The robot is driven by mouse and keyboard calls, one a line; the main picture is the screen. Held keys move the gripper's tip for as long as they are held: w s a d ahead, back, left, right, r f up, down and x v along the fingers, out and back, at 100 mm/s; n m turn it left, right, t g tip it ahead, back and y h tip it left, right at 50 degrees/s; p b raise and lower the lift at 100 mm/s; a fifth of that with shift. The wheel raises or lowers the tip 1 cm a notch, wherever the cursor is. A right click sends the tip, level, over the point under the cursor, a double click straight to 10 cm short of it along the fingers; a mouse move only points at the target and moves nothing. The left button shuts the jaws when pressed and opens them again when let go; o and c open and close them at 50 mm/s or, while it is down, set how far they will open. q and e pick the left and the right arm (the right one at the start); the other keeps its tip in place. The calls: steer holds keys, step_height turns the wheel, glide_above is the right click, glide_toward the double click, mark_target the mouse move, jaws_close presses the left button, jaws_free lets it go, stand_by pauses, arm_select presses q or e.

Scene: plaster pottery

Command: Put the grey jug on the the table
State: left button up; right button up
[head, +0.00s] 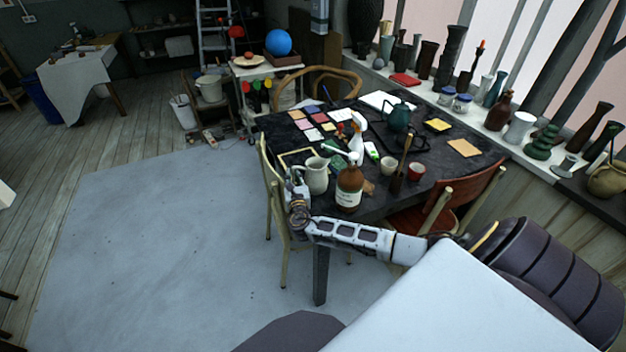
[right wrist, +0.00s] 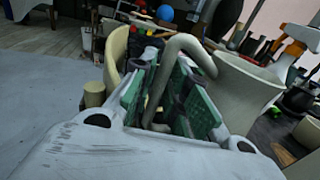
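The grey jug (head: 317,176), pale and upright, is at the near left edge of the dark table (head: 440,165). In the right wrist view the jug (right wrist: 243,92) stands to the right, with its curved handle towards me. My right gripper (head: 297,188) is at the jug's left side. In the right wrist view the green finger pads of this gripper (right wrist: 165,98) are apart, with the handle between them and a gap visible beside it. The hidden far side of the handle leaves contact unclear. My left gripper is out of view.
A brown bottle (head: 349,188) stands just right of the jug, with a white spray bottle (head: 356,145) behind.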

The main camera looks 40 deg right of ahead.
mark_target(293, 170)
steer(key=shift+c, duration=0.5)
jaws_close()
steer(key=shift+r, duration=1.7)
steer(key=shift+s+r, duration=0.1)
steer(key=shift+r, duration=0.1)
steer(key=v, duration=1.7)
steer(key=shift+s+a+p, duration=0.15)
steer(key=shift+s+p, duration=0.15)
steer(key=shift+p, duration=0.05)
steer(key=shift+f, duration=0.15)
